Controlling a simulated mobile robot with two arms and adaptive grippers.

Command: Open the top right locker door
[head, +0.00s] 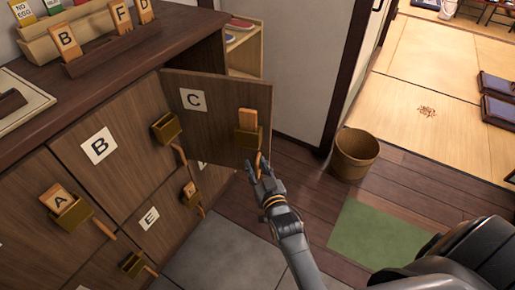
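The top right locker door (215,118), marked C, is brown wood and stands partly open. Its free edge is swung out to the right, away from the cabinet front. A brass tag holder with a wooden tag (248,124) is on it near that edge, with a thin wooden handle (259,158) below. My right gripper (258,169) is at the lower end of this handle, its fingers close about it. Whether they press on the handle is too small to tell. My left gripper is not in view.
Closed doors B (100,146), A and E fill the locker front (130,190). Tag racks stand on the cabinet top (100,45). A woven bin (354,154) and a green mat (378,232) are on the floor at right. The wooden floor (310,185) between is clear.

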